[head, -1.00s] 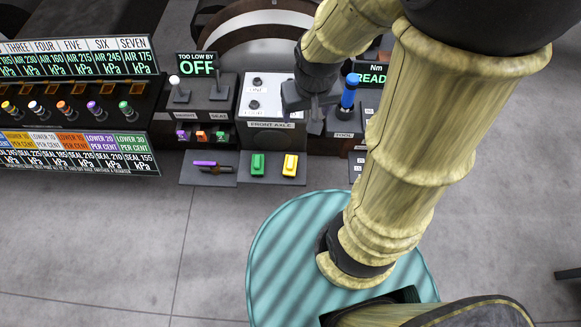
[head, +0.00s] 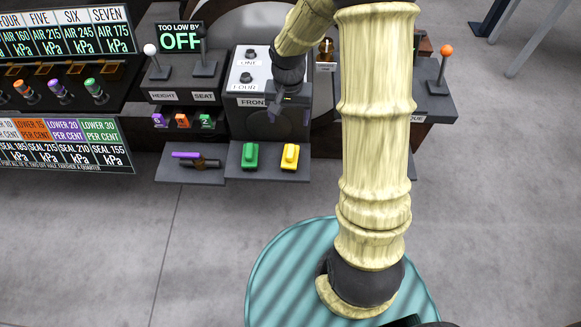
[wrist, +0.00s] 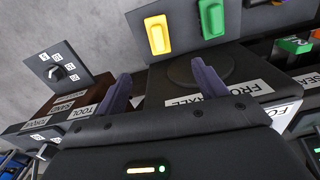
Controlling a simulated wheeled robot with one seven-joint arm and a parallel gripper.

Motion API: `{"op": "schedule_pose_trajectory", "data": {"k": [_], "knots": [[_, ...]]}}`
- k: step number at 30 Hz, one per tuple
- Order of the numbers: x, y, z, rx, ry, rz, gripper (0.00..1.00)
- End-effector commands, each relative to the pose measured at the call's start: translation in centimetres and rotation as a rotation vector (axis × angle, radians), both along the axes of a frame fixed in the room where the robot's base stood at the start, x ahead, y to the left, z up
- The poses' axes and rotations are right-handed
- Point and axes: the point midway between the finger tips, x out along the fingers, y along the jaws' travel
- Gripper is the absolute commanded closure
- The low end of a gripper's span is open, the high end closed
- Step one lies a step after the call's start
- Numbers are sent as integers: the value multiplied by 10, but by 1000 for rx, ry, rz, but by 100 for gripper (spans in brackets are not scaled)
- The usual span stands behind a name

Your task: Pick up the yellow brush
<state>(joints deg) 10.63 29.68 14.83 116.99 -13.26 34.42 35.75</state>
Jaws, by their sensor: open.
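The yellow brush (head: 290,157) lies on a dark shelf (head: 262,172) at the front of the FRONT AXLE box, to the right of a green brush (head: 250,155). In the wrist view the yellow brush (wrist: 158,34) is near the top, beyond my fingertips, with the green brush (wrist: 211,18) to its right. My gripper (head: 276,112) hangs in front of the FRONT AXLE box, above and behind the shelf. In the wrist view my gripper (wrist: 157,84) is open, its two fingers apart with nothing between them. It does not touch the yellow brush.
A dark shelf (head: 196,172) to the left holds a purple item and a dark tool. Above it are small coloured blocks (head: 182,120) and levers (head: 151,52). A panel with coloured knobs (head: 62,92) stands at far left.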

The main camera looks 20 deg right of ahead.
Motion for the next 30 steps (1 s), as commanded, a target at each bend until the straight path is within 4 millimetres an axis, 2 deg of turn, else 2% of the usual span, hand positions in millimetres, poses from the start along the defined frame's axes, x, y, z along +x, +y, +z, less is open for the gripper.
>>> {"op": "schedule_pose_trajectory", "data": {"k": [1,2,13,17,30], "knots": [[3,0,-14,2,5,-12,29],[4,0,-16,3,6,-16,29],[6,0,-16,3,9,-23,29],[6,0,-25,2,10,-22,29],[5,-1,-101,2,12,-22,29]]}}
